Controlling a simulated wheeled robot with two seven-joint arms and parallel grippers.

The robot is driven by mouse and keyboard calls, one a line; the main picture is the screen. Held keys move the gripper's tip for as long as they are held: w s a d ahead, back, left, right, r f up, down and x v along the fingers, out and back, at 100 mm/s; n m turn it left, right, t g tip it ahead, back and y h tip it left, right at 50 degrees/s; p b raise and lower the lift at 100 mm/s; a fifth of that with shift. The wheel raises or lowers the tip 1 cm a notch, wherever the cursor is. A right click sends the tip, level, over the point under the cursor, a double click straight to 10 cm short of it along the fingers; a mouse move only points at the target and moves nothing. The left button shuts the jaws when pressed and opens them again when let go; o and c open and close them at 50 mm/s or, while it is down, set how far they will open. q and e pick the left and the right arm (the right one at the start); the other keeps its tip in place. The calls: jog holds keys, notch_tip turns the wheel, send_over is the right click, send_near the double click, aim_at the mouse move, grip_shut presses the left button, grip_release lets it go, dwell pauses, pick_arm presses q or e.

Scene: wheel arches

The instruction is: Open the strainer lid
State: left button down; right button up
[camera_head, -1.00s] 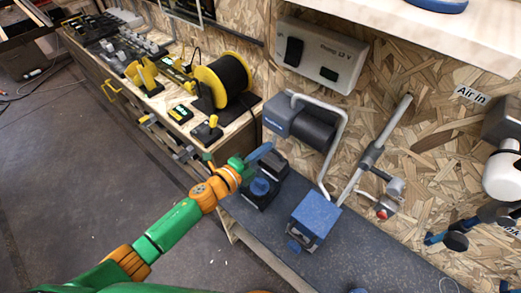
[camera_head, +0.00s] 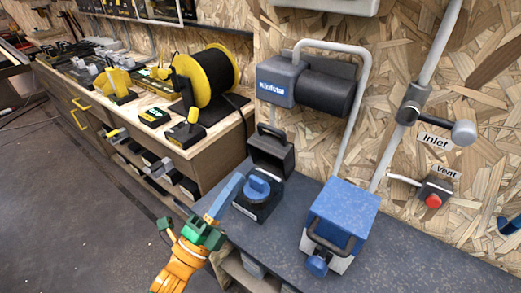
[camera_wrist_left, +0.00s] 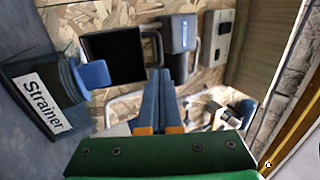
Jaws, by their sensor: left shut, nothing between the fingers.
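The strainer (camera_head: 254,208) is a dark box with a blue knob (camera_head: 258,187) on the bench. Its "Strainer" label (camera_wrist_left: 42,103) shows in the left wrist view. Its black lid (camera_head: 271,152) stands raised at the back of the box, with a handle at its top edge. In the left wrist view the lid's hollow inside (camera_wrist_left: 112,58) faces the camera. My left gripper (camera_head: 238,178) is just left of the strainer, its blue fingers together and empty. In the left wrist view the left gripper (camera_wrist_left: 158,72) points past the lid's edge; contact cannot be told. My right gripper is not in view.
A blue box (camera_head: 345,213) with a handle stands right of the strainer. Behind are a grey pump (camera_head: 312,83) and a white pipe (camera_head: 352,110). A red button (camera_head: 433,201) is on the wall. A yellow cable reel (camera_head: 207,75) stands at left. The floor at left is clear.

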aim_at(262, 143)
pick_arm(q)
jog(key=x, duration=1.1)
jog(key=shift+d+f+p, duration=0.1)
jog(key=shift+f+p, duration=0.05)
jog(key=shift+p, duration=0.15)
